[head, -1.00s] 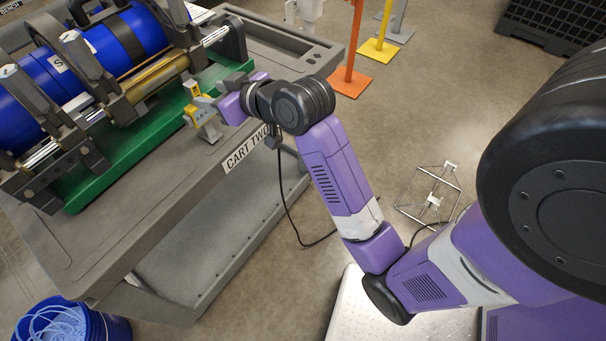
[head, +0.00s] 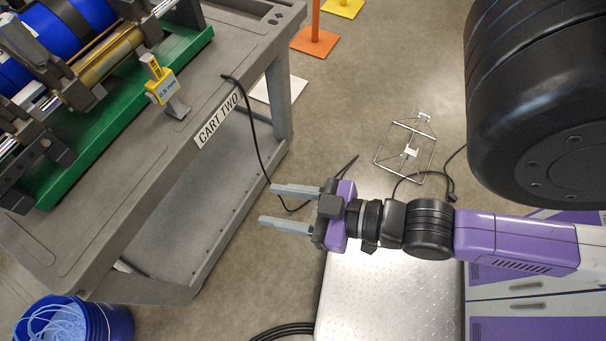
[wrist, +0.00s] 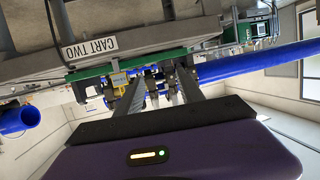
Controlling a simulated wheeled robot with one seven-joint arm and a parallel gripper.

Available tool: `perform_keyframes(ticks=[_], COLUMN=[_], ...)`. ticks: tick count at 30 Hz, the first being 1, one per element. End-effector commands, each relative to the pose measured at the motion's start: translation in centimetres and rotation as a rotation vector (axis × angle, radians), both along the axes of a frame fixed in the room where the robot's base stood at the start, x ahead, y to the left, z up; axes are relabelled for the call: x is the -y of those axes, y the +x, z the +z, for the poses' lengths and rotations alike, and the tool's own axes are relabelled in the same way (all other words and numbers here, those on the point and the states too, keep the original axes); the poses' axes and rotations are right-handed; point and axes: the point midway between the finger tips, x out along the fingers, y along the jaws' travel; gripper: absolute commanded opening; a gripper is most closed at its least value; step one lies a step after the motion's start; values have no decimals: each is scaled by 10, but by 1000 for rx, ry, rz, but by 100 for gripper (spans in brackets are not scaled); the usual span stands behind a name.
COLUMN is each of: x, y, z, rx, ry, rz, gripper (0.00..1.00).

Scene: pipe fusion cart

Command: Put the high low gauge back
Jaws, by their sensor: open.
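The high low gauge (head: 163,88), yellow and grey with "0.5 mm" on it, stands on its grey foot on the cart top, in front of the green base. In the wrist view the gauge (wrist: 118,78) shows small, just left of the fingers. My gripper (head: 268,205) is open and empty, off the cart's front side over the floor, well apart from the gauge. In the wrist view its two grey fingers (wrist: 160,76) are spread with nothing held between them.
The grey cart (head: 205,85) carries the blue pipe (head: 60,25) in its clamps on the green base (head: 120,118). A wire stand (head: 432,160) and black cables lie on the floor at right.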

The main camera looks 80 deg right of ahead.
Motion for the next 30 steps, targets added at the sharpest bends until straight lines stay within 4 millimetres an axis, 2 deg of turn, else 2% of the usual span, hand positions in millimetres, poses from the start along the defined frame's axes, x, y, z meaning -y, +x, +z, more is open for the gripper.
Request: perform_keyframes(ticks=[1,3,8,30], x=[-5,-10,-15,-16], y=[-15,-28,-43,-44], z=[4,10,20,21], rx=[-2,6,19,22], ry=[-1,-4,-5,-6], rz=[22,43,70,73], gripper=[45,45,45,45])
